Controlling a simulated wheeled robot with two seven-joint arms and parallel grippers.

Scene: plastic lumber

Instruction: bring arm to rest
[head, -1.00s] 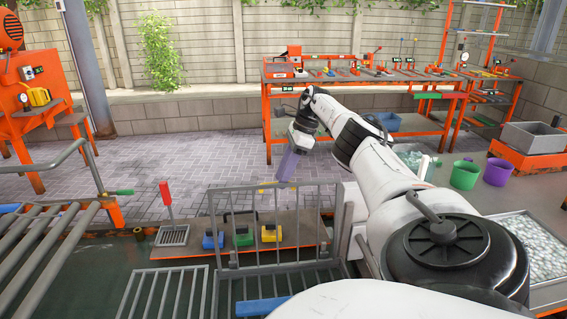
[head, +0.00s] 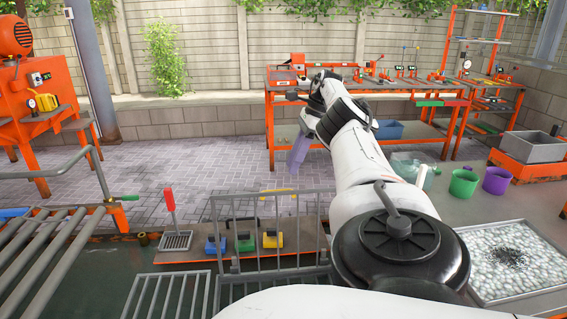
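My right arm reaches forward from the lower right of the head view, bent at the elbow. Its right gripper (head: 297,158) hangs downward over the paved floor, in front of the orange workbench. The fingers look purplish and blurred, so I cannot tell whether they are open or shut. No held thing can be made out. My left arm and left gripper are out of view.
A metal cage rack (head: 265,235) stands below the gripper, near a board (head: 190,254) with blue, green and yellow blocks. An orange workbench (head: 270,125) is behind. A tray of pale pellets (head: 490,290), a green bucket (head: 463,183) and a purple bucket (head: 496,180) are at right.

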